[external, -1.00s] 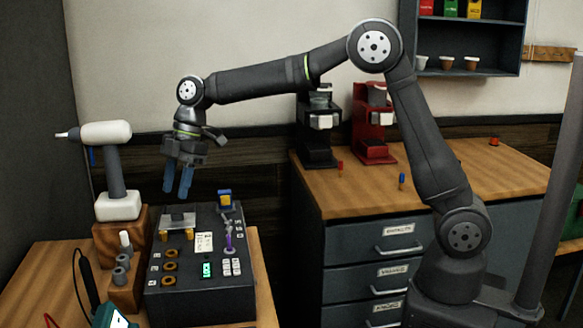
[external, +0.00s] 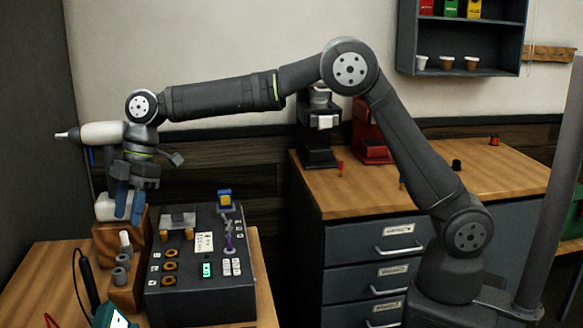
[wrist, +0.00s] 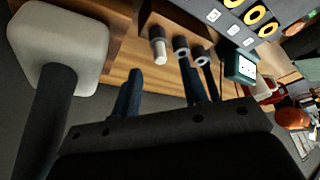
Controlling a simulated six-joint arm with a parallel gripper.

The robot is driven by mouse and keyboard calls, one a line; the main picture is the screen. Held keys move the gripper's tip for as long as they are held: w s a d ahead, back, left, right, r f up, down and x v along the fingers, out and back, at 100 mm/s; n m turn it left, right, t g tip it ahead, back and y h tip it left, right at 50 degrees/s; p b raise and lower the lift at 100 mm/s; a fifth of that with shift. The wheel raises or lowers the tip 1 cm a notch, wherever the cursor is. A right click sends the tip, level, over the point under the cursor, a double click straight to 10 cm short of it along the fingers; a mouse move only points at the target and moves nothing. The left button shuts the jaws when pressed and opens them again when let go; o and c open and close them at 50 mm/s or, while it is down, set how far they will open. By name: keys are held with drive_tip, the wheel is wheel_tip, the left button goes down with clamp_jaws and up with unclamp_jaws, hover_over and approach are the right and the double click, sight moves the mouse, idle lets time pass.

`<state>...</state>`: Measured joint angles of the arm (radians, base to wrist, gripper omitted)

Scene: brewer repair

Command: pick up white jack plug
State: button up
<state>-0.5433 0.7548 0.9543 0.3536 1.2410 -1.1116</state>
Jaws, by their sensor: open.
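The white jack plug (external: 125,239) stands upright in a wooden block (external: 125,296) on the left bench. In the wrist view the plug's white part (wrist: 161,57) shows with a dark part behind it. My gripper (external: 128,213) is open, its blue fingers pointing down, above the plug and apart from it. In the wrist view my gripper (wrist: 161,78) has its two fingers spread, the plug showing beyond the gap between them. Nothing is between the fingers.
Grey rings (external: 120,276) sit on the same block beside the plug. A white drill-like tool (external: 90,134) stands close behind my gripper. A dark control panel (external: 204,303) with knobs is to the right. A teal meter (wrist: 241,67) lies near the block.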

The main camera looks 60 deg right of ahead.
sight(125, 244)
drive_tip(key=x, duration=0.4)
drive_tip(key=shift+f, duration=0.4)
clamp_jaws()
drive_tip(key=shift+r, duration=0.1)
